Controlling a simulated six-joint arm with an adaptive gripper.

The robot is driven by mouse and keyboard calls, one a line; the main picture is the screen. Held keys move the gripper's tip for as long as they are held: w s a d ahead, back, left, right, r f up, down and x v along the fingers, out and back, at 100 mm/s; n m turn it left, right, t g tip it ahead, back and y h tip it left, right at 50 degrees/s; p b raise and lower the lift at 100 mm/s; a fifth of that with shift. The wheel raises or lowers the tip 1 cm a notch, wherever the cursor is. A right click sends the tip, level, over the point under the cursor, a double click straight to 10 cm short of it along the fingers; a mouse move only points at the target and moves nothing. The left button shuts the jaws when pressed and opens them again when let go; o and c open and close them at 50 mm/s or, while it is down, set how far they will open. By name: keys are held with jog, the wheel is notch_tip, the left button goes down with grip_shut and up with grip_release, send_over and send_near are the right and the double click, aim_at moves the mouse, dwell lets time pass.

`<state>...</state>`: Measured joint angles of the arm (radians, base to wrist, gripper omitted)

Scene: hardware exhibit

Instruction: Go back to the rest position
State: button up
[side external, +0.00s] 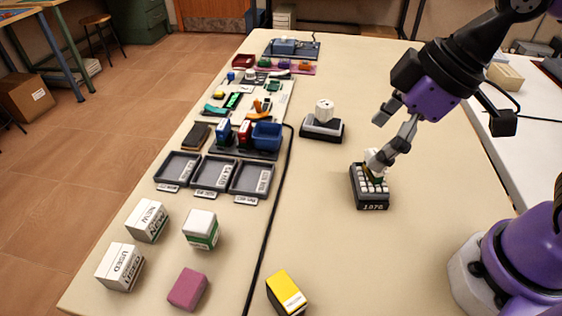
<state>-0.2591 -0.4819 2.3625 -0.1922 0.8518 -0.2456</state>
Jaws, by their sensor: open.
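My gripper (379,138) is on the right side of the side external view, above the table (330,240). Its fingers are apart. The lower finger is close to a dark keyed device (371,186) labelled 1970 and overlaps its top in the picture. A small white piece (374,157) shows at the device's upper end, beside that fingertip. I cannot tell whether the fingertip touches it.
A white knob on a dark base (323,120) stands left of my gripper. Three grey trays (213,172) and several coloured parts line the table's left side. Boxes (120,267) and a yellow block (286,292) lie in front. A black cable (272,225) runs lengthwise.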

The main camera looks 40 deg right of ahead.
jog(key=s+d+m+t+h, duration=0.1)
jog(key=d+m+h, duration=0.1)
jog(key=d+m, duration=0.5)
jog(key=shift+s+d+r+m+t+h, duration=0.3)
jog(key=shift+d+r+m, duration=0.1)
jog(key=shift+d, duration=0.8)
